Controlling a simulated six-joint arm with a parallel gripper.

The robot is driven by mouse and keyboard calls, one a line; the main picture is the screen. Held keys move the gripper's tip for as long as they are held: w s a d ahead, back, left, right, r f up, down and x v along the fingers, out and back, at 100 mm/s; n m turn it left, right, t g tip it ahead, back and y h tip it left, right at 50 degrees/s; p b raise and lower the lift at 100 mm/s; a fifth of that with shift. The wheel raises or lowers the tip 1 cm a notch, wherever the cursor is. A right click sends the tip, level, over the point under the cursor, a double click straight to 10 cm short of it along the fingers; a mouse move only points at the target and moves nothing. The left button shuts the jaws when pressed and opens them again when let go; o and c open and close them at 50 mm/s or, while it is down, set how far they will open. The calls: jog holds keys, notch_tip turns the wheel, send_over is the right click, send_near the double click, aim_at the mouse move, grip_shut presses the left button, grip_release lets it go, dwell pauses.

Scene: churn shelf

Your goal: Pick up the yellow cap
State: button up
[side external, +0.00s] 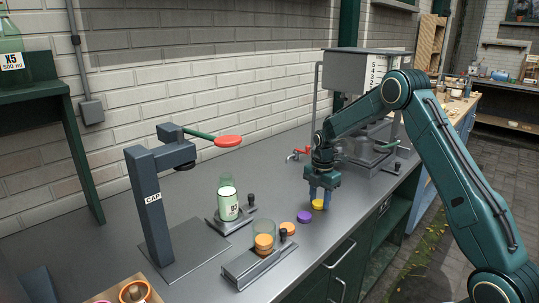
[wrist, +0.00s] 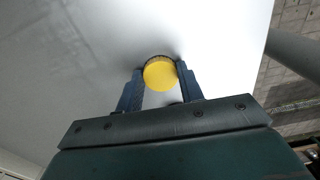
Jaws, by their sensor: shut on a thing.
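The yellow cap (side external: 318,204) is at the grey bench top, between the fingertips of my gripper (side external: 319,196). In the wrist view the round yellow cap (wrist: 160,74) sits between the two dark fingers of my gripper (wrist: 160,80), with a finger touching each side. My gripper is shut on it. The cap is at or very near the bench surface; I cannot tell whether there is a gap below it.
A purple cap (side external: 304,216) lies just left of my gripper. A holder (side external: 245,272) with orange caps, a bottle (side external: 228,204) and a capping press (side external: 150,205) stand further left. A grey dispenser (side external: 362,75) with a red tap stands behind. The bench's front edge is close.

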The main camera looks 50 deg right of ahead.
aim_at(318, 202)
jog(key=shift+r, duration=0.15)
notch_tip(318, 202, up, 20)
dwell(0.8)
jog(key=shift+w+a, duration=0.1)
dwell(0.5)
jog(key=shift+n, duration=0.3)
jog(key=w+a, duration=0.4)
jog(key=a, duration=0.3)
jog(key=w+a, duration=0.5)
jog(key=a, duration=0.3)
jog(key=w+a+f, duration=0.1)
jog(key=w+a, duration=0.4)
jog(key=a, duration=0.3)
jog(key=shift+w+a, duration=0.2)
jog(key=shift+a, duration=0.55)
jog(key=shift+f, duration=0.45)
jog(key=shift+f, duration=0.2)
